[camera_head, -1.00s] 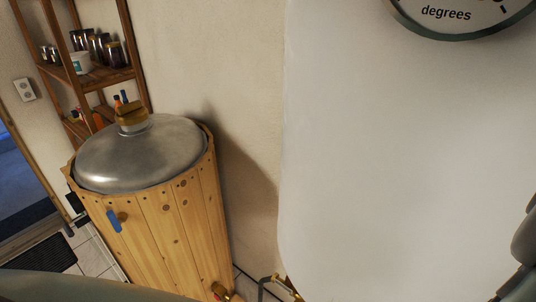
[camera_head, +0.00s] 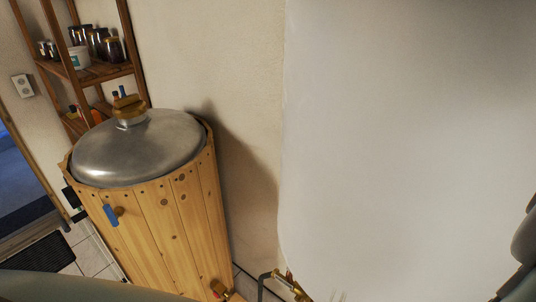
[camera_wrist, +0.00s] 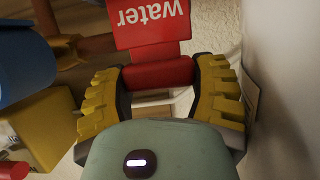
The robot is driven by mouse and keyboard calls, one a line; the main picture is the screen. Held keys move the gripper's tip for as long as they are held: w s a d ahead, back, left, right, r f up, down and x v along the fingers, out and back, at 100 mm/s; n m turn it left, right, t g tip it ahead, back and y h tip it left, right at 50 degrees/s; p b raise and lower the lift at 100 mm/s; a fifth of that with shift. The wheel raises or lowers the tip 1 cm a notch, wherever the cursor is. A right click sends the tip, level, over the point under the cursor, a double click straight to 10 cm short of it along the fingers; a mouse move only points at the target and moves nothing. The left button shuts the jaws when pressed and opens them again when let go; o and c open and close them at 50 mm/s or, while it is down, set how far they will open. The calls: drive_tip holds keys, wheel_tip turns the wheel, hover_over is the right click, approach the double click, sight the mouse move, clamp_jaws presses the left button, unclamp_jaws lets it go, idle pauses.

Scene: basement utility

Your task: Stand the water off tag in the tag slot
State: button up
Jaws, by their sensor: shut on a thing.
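In the wrist view my gripper (camera_wrist: 162,76) has its two yellow ridged fingers shut on a red tag (camera_wrist: 152,30). The tag carries the white word "water", upside down in this view. Its narrower lower part sits between the fingers, and its far end is cut off by the top edge. The rest of its lettering is not in view. I cannot make out the tag slot in either view. My gripper and the tag do not show in the head view.
A blue cylinder (camera_wrist: 22,58) and a yellow block (camera_wrist: 42,130) are close left of my gripper; a pale surface (camera_wrist: 288,90) is close right. The head view shows a wooden tub (camera_head: 160,235) with metal lid (camera_head: 140,150), a large white tank (camera_head: 400,150), brass fittings (camera_head: 290,283) and a shelf (camera_head: 100,72).

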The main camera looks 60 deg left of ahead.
drive_tip(key=shift+f, duration=0.3)
drive_tip(key=o, duration=1.3)
drive_tip(key=shift+r, duration=0.1)
drive_tip(key=v, duration=0.5)
drive_tip(key=shift+s+d+r, duration=0.15)
drive_tip(key=shift+s+d, duration=0.05)
drive_tip(key=shift+s, duration=0.05)
drive_tip(key=shift+c, duration=0.4)
drive_tip(key=shift+v, duration=0.8)
drive_tip(key=shift+c, duration=0.6)
drive_tip(key=shift+s+a, duration=0.1)
